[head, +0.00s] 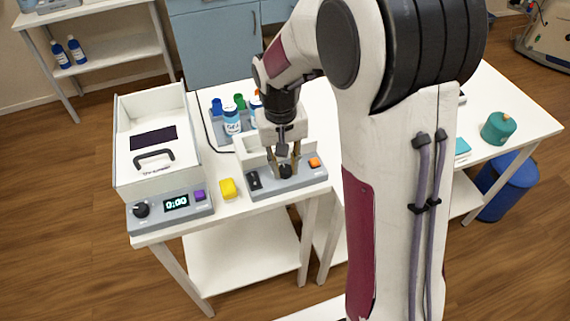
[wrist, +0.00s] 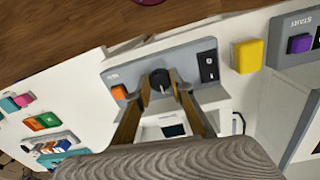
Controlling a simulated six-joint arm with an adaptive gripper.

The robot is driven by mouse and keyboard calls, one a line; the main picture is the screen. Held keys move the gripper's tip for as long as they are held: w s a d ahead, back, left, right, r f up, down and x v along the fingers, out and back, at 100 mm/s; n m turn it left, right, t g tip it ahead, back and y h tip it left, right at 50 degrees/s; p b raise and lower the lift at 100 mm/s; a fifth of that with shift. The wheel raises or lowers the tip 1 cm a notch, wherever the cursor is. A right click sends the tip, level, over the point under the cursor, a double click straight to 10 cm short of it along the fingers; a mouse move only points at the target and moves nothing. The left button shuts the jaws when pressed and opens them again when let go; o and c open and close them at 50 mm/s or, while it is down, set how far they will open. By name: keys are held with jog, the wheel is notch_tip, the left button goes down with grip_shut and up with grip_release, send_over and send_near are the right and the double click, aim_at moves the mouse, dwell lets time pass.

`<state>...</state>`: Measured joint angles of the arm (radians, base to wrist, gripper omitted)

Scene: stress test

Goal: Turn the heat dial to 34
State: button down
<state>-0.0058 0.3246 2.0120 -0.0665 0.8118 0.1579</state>
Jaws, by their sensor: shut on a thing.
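A black round dial (head: 286,172) sits in the middle of a grey control panel (head: 262,190), between a black rocker switch (head: 254,180) and an orange button (head: 314,162). My gripper (head: 284,168) points down at this panel, its fingers closed on the dial. In the wrist view the dial (wrist: 160,80) shows a pale pointer line, with one finger of my gripper (wrist: 162,88) on each side of it. A small dark display (wrist: 174,130) shows behind the panel; its reading is not legible. Scale numbers around the dial cannot be made out.
Left of it stands a white lidded box (head: 150,160) with its own black knob (head: 141,210), a 0:00 display (head: 176,202) and a purple button (head: 199,195). A yellow block (head: 228,188) lies between the devices. Capped bottles (head: 232,120) stand behind.

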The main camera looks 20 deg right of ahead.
jog(key=c, duration=1.8)
grip_release()
jog(key=shift+o, duration=0.2)
jog(key=shift+n, duration=0.5)
